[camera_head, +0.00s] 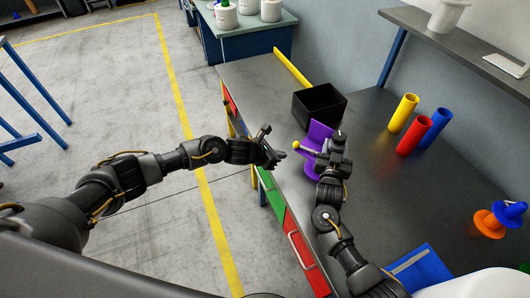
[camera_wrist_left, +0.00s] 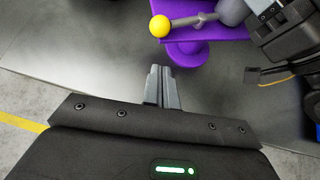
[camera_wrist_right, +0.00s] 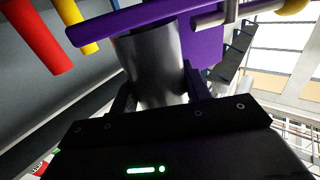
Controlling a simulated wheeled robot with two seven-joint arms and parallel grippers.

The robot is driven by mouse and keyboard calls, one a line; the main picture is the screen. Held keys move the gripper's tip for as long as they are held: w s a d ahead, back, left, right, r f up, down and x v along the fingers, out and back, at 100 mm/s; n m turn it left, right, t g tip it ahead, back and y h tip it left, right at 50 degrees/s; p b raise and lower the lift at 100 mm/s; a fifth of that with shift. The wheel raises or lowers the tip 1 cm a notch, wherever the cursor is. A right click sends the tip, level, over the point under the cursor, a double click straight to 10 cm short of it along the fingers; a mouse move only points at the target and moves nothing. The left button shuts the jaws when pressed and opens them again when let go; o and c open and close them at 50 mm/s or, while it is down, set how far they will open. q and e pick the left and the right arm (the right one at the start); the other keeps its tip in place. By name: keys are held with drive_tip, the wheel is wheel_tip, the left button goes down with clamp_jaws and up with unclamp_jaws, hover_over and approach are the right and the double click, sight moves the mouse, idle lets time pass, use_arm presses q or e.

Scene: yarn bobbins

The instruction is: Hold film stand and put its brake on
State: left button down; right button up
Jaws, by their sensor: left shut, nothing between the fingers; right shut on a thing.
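The purple film stand (camera_head: 318,135) stands on the dark bench near its left edge; its purple base also shows in the left wrist view (camera_wrist_left: 187,53). Its brake lever ends in a yellow knob (camera_head: 296,146), seen with a grey rod in the left wrist view (camera_wrist_left: 160,26). My right gripper (camera_wrist_right: 155,88) is shut on the stand's grey metal cylinder (camera_wrist_right: 150,62). My left gripper (camera_head: 282,154) is shut and empty, with its tips (camera_wrist_left: 162,78) near the knob but apart from it. My right arm hides part of the stand in the head view.
A black open box (camera_head: 318,108) sits behind the stand. Yellow (camera_head: 403,112), red (camera_head: 414,134) and blue (camera_head: 437,128) tubes stand to the right. An orange and blue item (camera_head: 492,221) and a blue flat thing (camera_head: 425,265) lie nearer. Open floor is left of the bench.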

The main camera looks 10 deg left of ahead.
use_arm(q)
drive_tip(key=f+v, duration=0.1)
drive_tip(key=v, duration=1)
drive_tip(key=w+d+f, duration=0.5)
drive_tip(key=w+d, duration=0.3)
drive_tip(key=w, duration=0.1)
drive_tip(key=shift+m+g, duration=0.3)
drive_tip(key=shift+m, duration=0.1)
